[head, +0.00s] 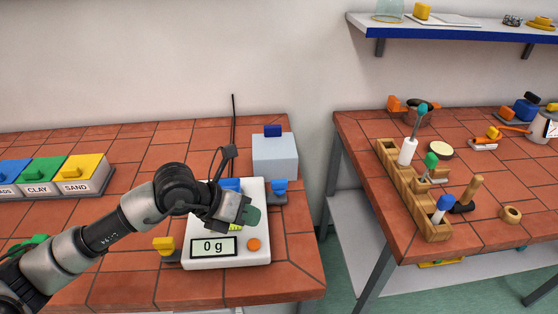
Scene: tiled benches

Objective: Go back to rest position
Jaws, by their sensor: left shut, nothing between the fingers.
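My left arm comes in from the lower left. Its gripper (243,213) is shut and empty, over the white scale (258,262) on the left bench. The scale's display reads 0 g, and an orange round button sits to the right of it. The gripper and wrist hide part of the scale's top. A green patch shows by the fingertips; I cannot tell whether it belongs to the gripper or the scale. My right gripper is not in view.
Labelled blue, green and yellow boxes (82,172) stand at the left. A pale blue box (275,157) is behind the scale. A wooden tool rack (419,208) stands on the right bench (484,220). A gap separates the benches. A shelf (455,33) hangs above.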

